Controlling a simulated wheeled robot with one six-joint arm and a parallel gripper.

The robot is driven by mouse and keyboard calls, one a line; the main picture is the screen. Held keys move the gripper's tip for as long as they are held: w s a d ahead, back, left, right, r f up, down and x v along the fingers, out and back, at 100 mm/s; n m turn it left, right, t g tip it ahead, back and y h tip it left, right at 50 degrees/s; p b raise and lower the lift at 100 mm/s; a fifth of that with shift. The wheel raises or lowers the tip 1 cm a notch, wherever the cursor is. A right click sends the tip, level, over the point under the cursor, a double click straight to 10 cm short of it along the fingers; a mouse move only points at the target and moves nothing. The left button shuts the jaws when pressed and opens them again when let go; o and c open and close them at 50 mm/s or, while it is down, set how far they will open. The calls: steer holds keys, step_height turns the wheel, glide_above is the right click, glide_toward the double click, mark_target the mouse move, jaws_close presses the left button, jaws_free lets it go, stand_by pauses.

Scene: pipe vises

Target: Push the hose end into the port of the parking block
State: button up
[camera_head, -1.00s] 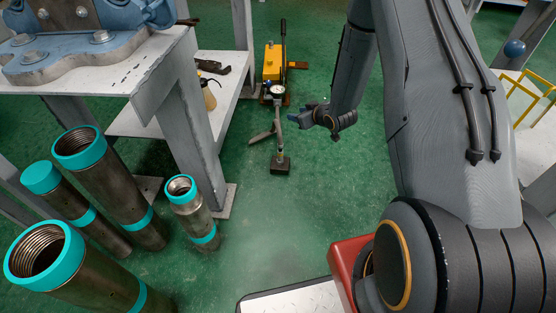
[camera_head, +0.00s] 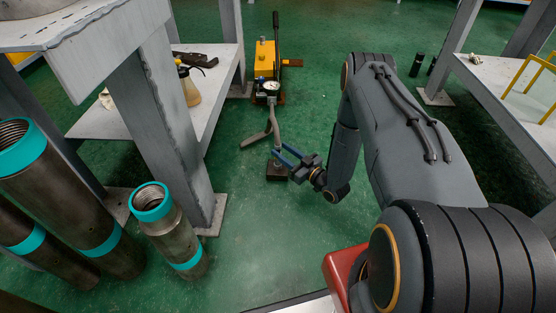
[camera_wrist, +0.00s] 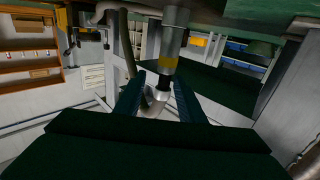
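The small dark parking block (camera_head: 277,173) stands on the green floor in front of the yellow hand pump (camera_head: 265,60). A grey hose (camera_head: 276,122) runs from the pump's gauge down toward the block, and its lower end is at or just above the block's top; I cannot tell how deep it sits. My gripper (camera_head: 279,154) is low at the block's upper right, its blue fingers spread apart around the hose end. In the wrist view the fingers (camera_wrist: 160,88) stand on both sides of a metal fitting (camera_wrist: 170,50) with a yellow band and dark tip. The port is hidden.
A grey bench leg (camera_head: 175,140) and low shelf stand to the left, with threaded pipes (camera_head: 165,225) with turquoise bands before them. Another bench (camera_head: 510,85) is at the right. Green floor is free around the block.

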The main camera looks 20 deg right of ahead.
steer(key=shift+a+b+x, duration=0.15)
steer(key=shift+b+x, duration=0.8)
steer(key=shift+x, duration=0.6)
steer(key=shift+a+b+x, duration=0.15)
steer(key=shift+b+x, duration=0.75)
steer(key=shift+x, duration=0.7)
steer(key=shift+s, duration=0.2)
jaws_close()
